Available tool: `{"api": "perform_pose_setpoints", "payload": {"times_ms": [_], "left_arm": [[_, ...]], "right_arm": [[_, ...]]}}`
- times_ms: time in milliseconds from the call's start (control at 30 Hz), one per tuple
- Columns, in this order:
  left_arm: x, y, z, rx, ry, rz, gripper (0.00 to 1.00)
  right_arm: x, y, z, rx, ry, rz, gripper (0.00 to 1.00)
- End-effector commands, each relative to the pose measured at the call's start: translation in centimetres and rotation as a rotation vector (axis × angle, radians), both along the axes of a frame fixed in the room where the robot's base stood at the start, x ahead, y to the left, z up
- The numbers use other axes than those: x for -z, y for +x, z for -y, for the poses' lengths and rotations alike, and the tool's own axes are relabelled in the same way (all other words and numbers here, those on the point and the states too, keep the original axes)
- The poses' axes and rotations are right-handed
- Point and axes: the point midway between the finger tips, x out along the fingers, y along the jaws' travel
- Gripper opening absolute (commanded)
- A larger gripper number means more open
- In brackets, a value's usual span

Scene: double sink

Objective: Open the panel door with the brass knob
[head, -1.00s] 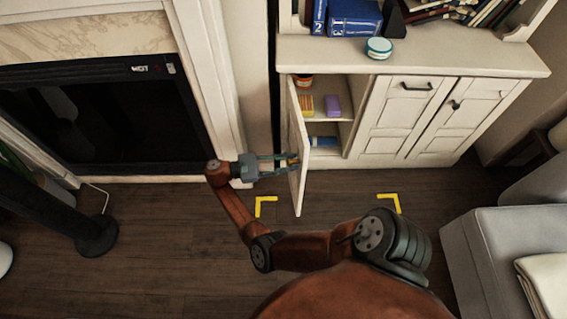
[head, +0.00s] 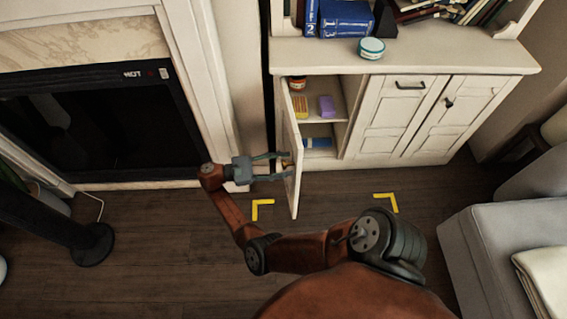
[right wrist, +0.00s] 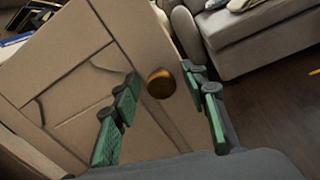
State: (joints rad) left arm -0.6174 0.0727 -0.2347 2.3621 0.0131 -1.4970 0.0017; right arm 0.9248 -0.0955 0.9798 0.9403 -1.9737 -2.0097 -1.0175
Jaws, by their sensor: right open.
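The panel door (head: 291,165) of the white cabinet stands swung wide open to the left, seen nearly edge-on in the head view. Its outer panelled face (right wrist: 85,90) fills the left of the right wrist view. The brass knob (right wrist: 160,84) sits between and just beyond the green-padded fingertips. My right gripper (head: 281,167) is at the left side of the door, by the knob, which shows as a small spot in the head view. In the right wrist view, the right gripper (right wrist: 160,90) is open, fingers apart on both sides of the knob. My left gripper is not in view.
Inside the cabinet are a yellow box (head: 300,105), a purple block (head: 326,105) and a blue item (head: 317,142). A fireplace (head: 95,125) stands to the left. A grey sofa (head: 497,245) is at the right. Yellow corner marks (head: 262,208) lie on the floor; floor before the cabinet is clear.

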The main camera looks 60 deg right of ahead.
Motion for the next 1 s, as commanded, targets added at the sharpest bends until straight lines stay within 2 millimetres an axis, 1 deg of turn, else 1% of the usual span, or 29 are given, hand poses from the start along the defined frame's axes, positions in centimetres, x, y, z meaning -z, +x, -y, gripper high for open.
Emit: {"api": "perform_pose_setpoints", "payload": {"times_ms": [233,633,1000], "left_arm": [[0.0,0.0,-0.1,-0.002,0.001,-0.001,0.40],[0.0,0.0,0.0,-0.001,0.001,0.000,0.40],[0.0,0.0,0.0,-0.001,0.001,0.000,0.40]], "right_arm": [[0.0,0.4,-0.4,0.002,0.002,0.001,0.41],[0.0,4.3,-3.4,-0.002,0.007,0.003,0.41],[0.0,5.8,-4.5,0.001,0.001,-0.002,0.41]]}}
